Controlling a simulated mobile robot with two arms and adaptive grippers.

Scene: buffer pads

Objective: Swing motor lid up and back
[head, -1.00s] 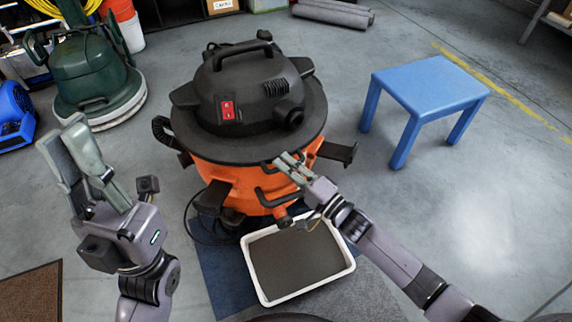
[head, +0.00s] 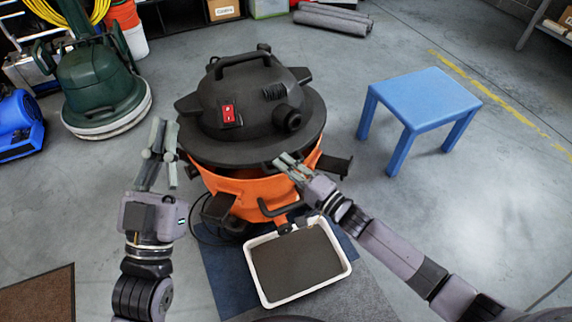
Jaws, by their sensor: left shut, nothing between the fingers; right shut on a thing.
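The black motor lid (head: 215,128), with a top handle and a red switch, sits over the orange vacuum tank (head: 238,184). Its front edge stands a little above the tank rim, and its back is at the tank. My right gripper (head: 284,164) is shut on the front edge of the motor lid; the exact grip is partly hidden by the fingers. My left gripper (head: 163,138) is shut and empty, raised to the left of the lid. I cannot tell if it touches the lid's left side.
A white tray with a dark pad (head: 297,270) lies on a blue mat (head: 222,285) in front of the tank. A blue stool (head: 425,98) stands to the right. A green floor machine (head: 103,85) and a blue blower (head: 18,120) are at the left.

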